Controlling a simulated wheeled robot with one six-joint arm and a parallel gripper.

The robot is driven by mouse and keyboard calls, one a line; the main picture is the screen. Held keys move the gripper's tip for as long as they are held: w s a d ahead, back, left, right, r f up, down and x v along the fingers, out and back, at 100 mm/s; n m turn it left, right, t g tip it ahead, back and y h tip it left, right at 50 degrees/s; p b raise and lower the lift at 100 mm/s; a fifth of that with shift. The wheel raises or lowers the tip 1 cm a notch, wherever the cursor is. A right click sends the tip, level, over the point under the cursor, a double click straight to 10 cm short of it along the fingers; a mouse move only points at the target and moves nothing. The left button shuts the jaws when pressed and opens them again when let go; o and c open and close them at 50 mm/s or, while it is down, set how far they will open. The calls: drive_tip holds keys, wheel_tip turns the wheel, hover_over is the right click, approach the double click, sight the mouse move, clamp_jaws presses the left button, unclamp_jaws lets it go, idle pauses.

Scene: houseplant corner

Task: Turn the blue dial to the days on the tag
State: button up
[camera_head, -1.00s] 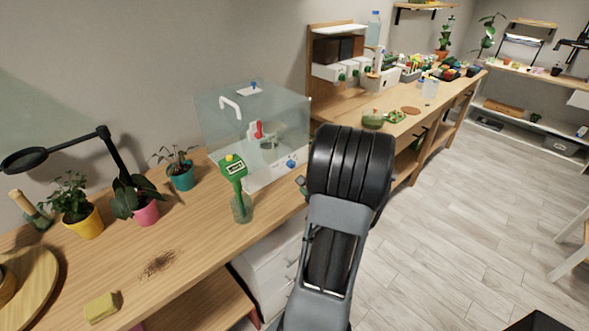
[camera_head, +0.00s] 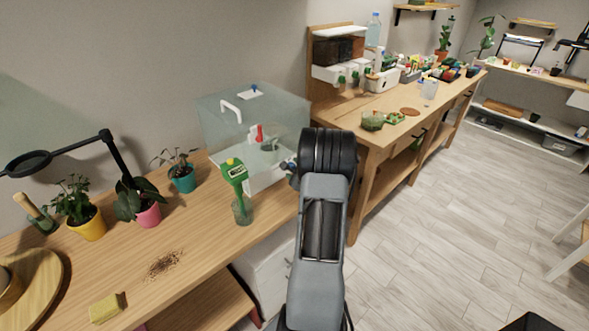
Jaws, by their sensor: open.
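A clear box on a white base (camera_head: 262,181) stands on the wooden bench, with a white handle and a red item showing in it.
A small blue knob (camera_head: 254,87) is on the box lid. Potted plants (camera_head: 147,212) and a magnifier lamp (camera_head: 30,163) stand to the left. Spilled soil (camera_head: 163,266) and a yellow sponge (camera_head: 106,308) lie in front.

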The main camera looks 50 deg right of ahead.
drive_tip(key=shift+w, duration=0.15)
drive_tip(key=c, duration=0.9)
drive_tip(key=m+y, duration=0.2)
drive_tip(key=m, duration=0.1)
drive_tip(key=shift+d+m+g, duration=0.2)
drive_tip(key=shift+m+g, duration=0.1)
drive_tip(key=shift+m+y+p, duration=0.85)
drive_tip(key=shift+m+y, duration=0.25)
drive_tip(key=shift+m, duration=0.5)
